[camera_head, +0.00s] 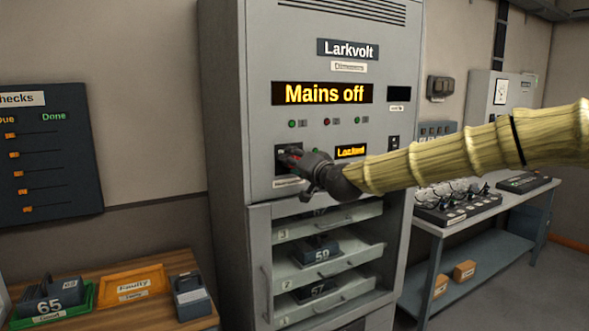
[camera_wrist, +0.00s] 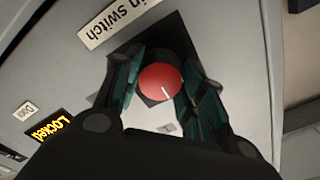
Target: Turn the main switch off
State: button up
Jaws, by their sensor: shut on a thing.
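The main switch is a round red knob (camera_wrist: 160,84) with a white pointer line, set on a dark square plate under a label (camera_wrist: 120,18) reading "in switch" in the wrist view. My gripper (camera_wrist: 158,95) has its two dark green fingers on either side of the knob, shut on it. In the head view my gripper (camera_head: 300,165) reaches the switch at the cabinet's front and hides most of it. The cabinet's main display (camera_head: 322,93) reads "Mains off". A smaller display (camera_head: 351,151) reads "Locked"; it also shows in the wrist view (camera_wrist: 50,127).
Below the switch, the grey cabinet (camera_head: 226,120) has open shelves with numbered modules (camera_head: 318,252). A wooden table at lower left holds a green tray and an orange tray (camera_head: 133,283). A workbench (camera_head: 480,225) stands at right. A checks board (camera_head: 45,155) hangs at left.

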jog(key=shift+f+n+b, duration=0.15)
jog(key=shift+n+b, duration=1.95)
jog(key=shift+n, duration=2.5)
jog(key=o, duration=1)
jog(key=shift+s, duration=0.1)
jog(key=v, duration=1.2)
